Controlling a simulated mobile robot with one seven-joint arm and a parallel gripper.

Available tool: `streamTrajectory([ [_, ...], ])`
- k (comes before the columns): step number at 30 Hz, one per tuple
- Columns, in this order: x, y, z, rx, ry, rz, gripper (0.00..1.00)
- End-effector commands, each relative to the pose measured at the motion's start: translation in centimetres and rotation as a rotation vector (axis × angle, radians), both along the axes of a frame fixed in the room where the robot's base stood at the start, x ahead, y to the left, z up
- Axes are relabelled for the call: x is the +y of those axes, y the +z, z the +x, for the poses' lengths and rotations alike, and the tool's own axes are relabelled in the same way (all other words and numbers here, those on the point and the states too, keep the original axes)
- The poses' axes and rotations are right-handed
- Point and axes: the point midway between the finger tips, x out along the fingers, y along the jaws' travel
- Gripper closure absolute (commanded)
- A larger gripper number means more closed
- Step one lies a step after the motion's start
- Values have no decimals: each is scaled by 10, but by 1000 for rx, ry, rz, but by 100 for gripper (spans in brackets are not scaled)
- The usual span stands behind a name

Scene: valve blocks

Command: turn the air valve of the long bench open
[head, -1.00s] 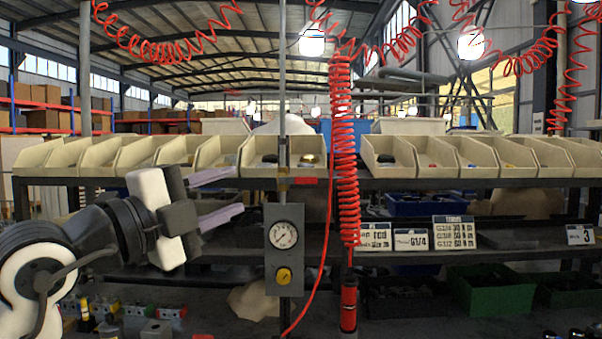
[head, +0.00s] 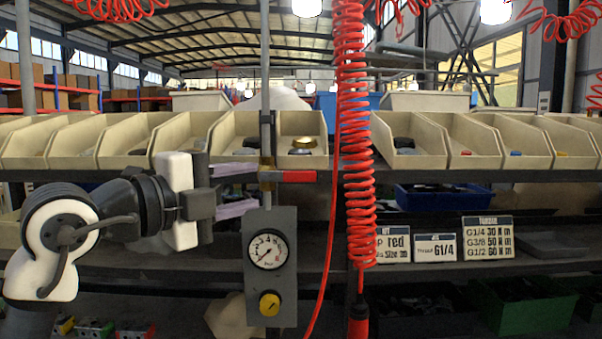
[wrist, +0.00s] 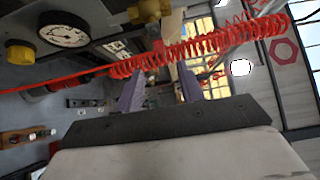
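The air valve is a small brass body (head: 267,168) on a thin vertical pipe, with a red lever (head: 300,176) pointing right, across the pipe. Below it hangs a grey panel (head: 287,221) with a round pressure gauge (head: 268,250) and a yellow knob (head: 269,304). My gripper (head: 251,187) is open, with two purple fingers pointing right, just left of the pipe near the valve's height. I cannot tell its depth from the valve. In the wrist view my gripper (wrist: 160,85) shows empty spread fingers; a brass fitting (wrist: 150,10) lies above them.
A red coiled hose (head: 355,150) hangs right of the valve, with a thin red hose (head: 327,250) beside the panel. Beige bins (head: 410,140) line the bench's upper shelf behind. Small signs (head: 434,247) stand on the lower shelf at right.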

Motion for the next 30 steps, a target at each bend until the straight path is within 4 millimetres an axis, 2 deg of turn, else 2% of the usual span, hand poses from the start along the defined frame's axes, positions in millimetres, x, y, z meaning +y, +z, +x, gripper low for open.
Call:
streamTrajectory([
  [9,-49,3,48,1,-1,4,62],
  [15,-73,2,72,1,-1,2,62],
  [21,-84,1,83,0,0,1,62],
  [30,-85,0,85,0,0,0,62],
])
